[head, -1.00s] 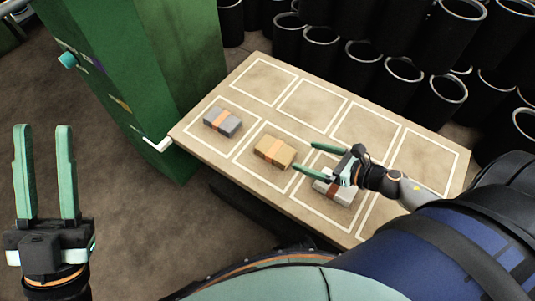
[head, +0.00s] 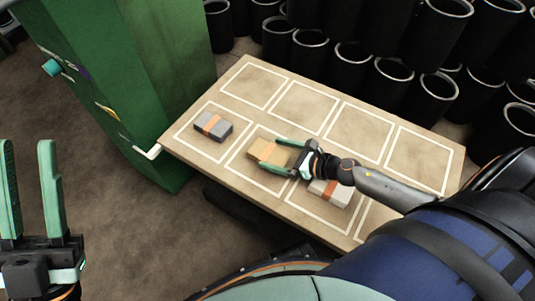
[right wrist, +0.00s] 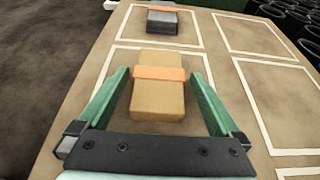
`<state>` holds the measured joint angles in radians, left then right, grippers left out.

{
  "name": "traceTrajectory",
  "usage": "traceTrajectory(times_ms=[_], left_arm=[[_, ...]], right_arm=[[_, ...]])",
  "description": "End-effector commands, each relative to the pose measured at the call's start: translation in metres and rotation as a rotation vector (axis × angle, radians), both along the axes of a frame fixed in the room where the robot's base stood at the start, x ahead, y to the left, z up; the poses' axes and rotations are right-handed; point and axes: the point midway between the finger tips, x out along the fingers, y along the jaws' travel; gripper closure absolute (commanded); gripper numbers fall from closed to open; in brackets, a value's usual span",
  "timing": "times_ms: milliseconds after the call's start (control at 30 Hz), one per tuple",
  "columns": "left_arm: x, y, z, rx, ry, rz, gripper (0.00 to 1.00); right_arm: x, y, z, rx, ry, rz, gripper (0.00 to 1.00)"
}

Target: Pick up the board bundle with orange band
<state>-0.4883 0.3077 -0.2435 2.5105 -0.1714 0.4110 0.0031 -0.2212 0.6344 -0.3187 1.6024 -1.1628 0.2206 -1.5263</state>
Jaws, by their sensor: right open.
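A tan board bundle with an orange band (head: 257,150) lies in a white-outlined cell of the table. It also shows in the right wrist view (right wrist: 157,95), where the band crosses its far part. My right gripper (head: 269,152) is open around or just above it. In the right wrist view the green fingers (right wrist: 160,75) stand on either side with gaps, not touching it. In the head view the gripper hides part of the bundle. My left gripper (head: 27,143) is open and empty, at the far left, away from the table.
A grey bundle with an orange band (head: 221,131) lies in the cell to the left, and a pale bundle with a reddish band (head: 342,192) to the right. The back row of cells is empty. A green cabinet (head: 130,80) adjoins the table; black tubes (head: 379,82) stand behind.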

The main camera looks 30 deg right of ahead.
Motion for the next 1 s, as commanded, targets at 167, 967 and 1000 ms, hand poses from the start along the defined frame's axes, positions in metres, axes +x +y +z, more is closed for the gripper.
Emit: traceTrajectory(times_ms=[167,967,1000], left_arm=[[0.0,0.0,-0.004,-0.004,0.004,-0.003,0.66],[0.0,-0.001,-0.005,0.002,0.005,-0.01,0.66],[0.0,-0.001,-0.005,0.002,0.005,-0.01,0.66]], right_arm=[[0.019,0.012,-0.009,0.002,-0.001,-0.002,0.0],[0.024,0.015,-0.012,0.002,0.001,-0.001,0.49],[0.024,0.015,-0.012,0.002,0.001,-0.001,0.54]])
